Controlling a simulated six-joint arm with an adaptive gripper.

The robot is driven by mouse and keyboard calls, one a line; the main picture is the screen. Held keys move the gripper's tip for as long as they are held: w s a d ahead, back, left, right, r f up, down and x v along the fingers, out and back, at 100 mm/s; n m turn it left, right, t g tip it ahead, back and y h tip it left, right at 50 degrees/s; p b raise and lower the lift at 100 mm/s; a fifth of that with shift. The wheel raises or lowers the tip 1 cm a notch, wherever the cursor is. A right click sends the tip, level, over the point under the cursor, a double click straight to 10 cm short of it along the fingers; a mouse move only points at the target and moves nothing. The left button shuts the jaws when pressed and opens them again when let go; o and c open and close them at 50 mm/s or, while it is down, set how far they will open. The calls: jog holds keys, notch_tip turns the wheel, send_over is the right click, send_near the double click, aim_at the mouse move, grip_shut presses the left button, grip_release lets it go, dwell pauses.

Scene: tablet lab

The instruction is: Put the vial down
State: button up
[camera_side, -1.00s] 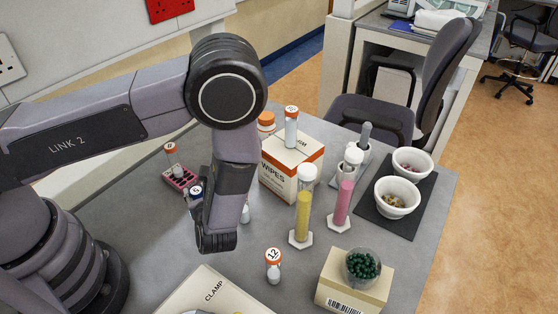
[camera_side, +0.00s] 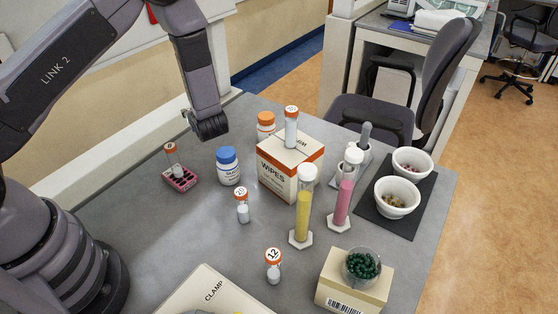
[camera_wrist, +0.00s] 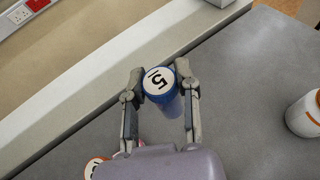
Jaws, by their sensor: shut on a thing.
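My gripper (camera_wrist: 162,100) is shut on a blue-capped vial (camera_wrist: 160,84), with one finger on each side of it. The white disc on its cap seems to read 15. In the side view my gripper (camera_side: 211,126) is near the table's back edge, above and behind the blue-capped bottle. The held vial is hidden there behind the gripper. From these views I cannot tell how high its base is over the grey table (camera_side: 150,240).
A pink rack (camera_side: 181,180) holds an orange-capped vial (camera_side: 171,152). A blue-capped bottle (camera_side: 229,168), an orange-capped bottle (camera_side: 266,124) and a wipes box (camera_side: 275,178) stand nearby. Vials 20 (camera_side: 242,209) and 12 (camera_side: 273,268) stand nearer the front. Bare table lies between the rack and bottle.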

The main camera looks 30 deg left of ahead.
jog(key=shift+w+a+f, duration=0.35)
jog(key=shift+a+f, duration=0.35)
jog(key=shift+f, duration=0.85)
jog(key=shift+w+a+f, duration=0.3)
jog(key=shift+a+f, duration=0.45)
jog(key=shift+f, duration=0.85)
jog(key=shift+w+a+f, duration=0.35)
jog(key=shift+a+f, duration=0.35)
jog(key=shift+f, duration=0.85)
jog(key=shift+f, duration=0.15)
jog(key=o, duration=1)
